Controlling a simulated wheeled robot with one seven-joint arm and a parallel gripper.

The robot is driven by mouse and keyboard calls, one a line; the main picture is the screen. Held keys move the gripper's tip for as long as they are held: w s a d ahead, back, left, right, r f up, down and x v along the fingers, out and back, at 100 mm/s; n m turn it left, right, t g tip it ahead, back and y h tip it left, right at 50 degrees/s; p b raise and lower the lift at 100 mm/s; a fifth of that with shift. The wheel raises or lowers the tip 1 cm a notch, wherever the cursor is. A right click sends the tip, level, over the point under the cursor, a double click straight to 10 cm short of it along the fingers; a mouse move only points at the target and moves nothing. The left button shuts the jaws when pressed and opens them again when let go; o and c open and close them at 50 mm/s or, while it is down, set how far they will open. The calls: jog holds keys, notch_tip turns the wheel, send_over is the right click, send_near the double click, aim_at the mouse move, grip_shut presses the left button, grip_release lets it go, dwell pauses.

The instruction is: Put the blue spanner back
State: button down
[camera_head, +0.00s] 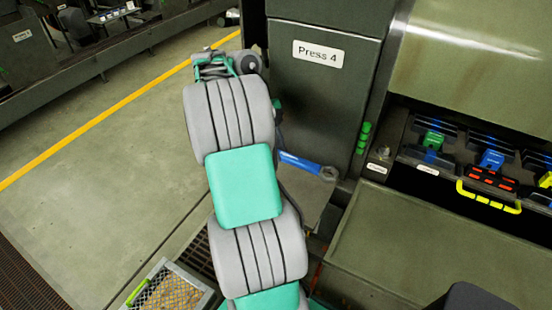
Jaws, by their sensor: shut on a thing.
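The blue spanner (303,162) shows to the right of my arm, in front of the lower part of the Press 4 cabinet. Its grey head (328,173) points right and slightly down. Its left end is hidden behind my arm. My gripper (279,148) is mostly hidden behind my grey and teal arm; only a thin dark part shows at the arm's right edge, by the spanner's left end. It is shut on the spanner, though the fingertips are not clearly visible.
The Press 4 cabinet (322,100) stands behind the spanner, with a small grey plate (305,200) below. Coloured blocks and a yellow handle (488,199) sit in the machine at right. A crate (170,289) stands at lower left. The floor at left is clear.

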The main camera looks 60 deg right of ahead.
aim_at(280, 170)
jog(key=f, duration=0.2)
jog(key=w+d+f, duration=0.1)
jog(key=d+f+b, duration=0.1)
jog(key=f, duration=0.1)
jog(key=shift+w+f, duration=0.35)
jog(key=shift+w, duration=0.05)
jog(key=shift+a+f, duration=0.1)
jog(key=shift+f, duration=0.1)
jog(key=shift+f, duration=0.1)
jog(key=shift+f+b, duration=0.55)
jog(key=shift+b, duration=0.1)
jog(key=c, duration=1.2)
grip_release()
jog(key=shift+r, duration=0.15)
jog(key=p+v, duration=1)
jog(key=v, duration=0.3)
jog(key=shift+r, duration=0.15)
